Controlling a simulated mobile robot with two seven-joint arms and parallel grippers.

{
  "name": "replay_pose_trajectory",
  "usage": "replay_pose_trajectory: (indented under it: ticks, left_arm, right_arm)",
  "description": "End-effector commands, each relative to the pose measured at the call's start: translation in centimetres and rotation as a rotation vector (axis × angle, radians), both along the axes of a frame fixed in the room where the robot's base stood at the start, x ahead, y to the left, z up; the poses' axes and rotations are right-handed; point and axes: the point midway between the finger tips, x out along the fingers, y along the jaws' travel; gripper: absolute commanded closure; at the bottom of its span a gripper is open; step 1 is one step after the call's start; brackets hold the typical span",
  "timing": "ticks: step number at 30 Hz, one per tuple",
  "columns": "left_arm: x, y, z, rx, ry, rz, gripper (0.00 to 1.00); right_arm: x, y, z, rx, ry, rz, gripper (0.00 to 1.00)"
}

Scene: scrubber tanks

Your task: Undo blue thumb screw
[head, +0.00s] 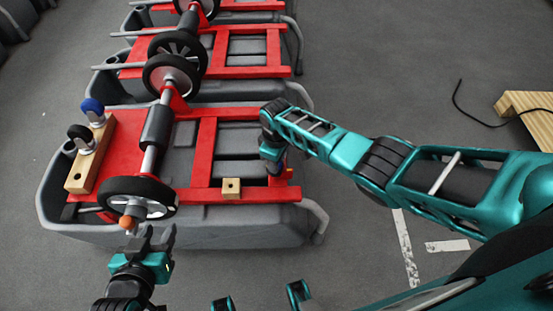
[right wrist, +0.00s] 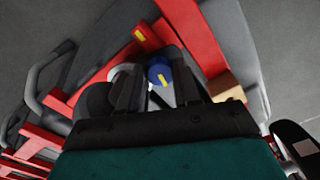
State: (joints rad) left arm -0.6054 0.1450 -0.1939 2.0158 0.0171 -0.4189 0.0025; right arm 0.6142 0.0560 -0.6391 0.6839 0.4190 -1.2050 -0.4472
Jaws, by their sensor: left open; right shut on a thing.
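A blue thumb screw (right wrist: 160,73) with a yellow mark shows between the fingers of my right gripper (right wrist: 158,88) in the right wrist view. My right gripper is shut on it. In the head view my right gripper (head: 277,166) reaches down onto the right end of the nearest tank's red frame (head: 206,150), and the arm and fingers hide most of the screw. My left gripper (head: 156,238) is open and empty, in front of the tank's near edge, close to an orange knob (head: 127,221) at the black wheel's hub.
A wooden block (head: 231,188) sits on the frame left of my right gripper. A longer wooden bar (head: 78,170) at the left carries blue-topped and black-topped parts. A shaft with black wheels (head: 137,196) crosses the tanks. Open floor lies right of the tank.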

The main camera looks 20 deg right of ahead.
Motion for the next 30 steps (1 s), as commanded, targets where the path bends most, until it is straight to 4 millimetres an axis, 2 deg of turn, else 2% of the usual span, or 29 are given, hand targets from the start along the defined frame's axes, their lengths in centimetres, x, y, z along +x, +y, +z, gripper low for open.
replay_pose_trajectory:
  ticks: [2, 3, 10, 23, 30]
  left_arm:
    - [0.00, 0.01, -0.06, 0.001, 0.000, -0.001, 0.57]
    - [0.00, 0.02, -0.07, 0.002, 0.000, -0.001, 0.57]
    - [-0.01, 0.06, -0.05, 0.003, 0.000, -0.002, 0.57]
    - [0.04, 0.10, 0.04, 0.005, -0.002, -0.004, 0.57]
    - [-0.01, 0.08, -0.08, 0.003, 0.000, -0.002, 0.57]
  right_arm:
    - [-0.21, 0.08, -0.29, 0.001, 0.003, 0.000, 0.98]
    - [-0.23, 0.08, -0.28, 0.001, 0.003, 0.000, 0.64]
    - [-0.09, 0.04, -0.13, 0.001, 0.001, -0.001, 0.42]
    - [0.06, -0.03, 0.01, -0.001, -0.002, -0.010, 0.42]
    - [0.06, -0.05, 0.00, 0.000, -0.002, -0.161, 0.42]
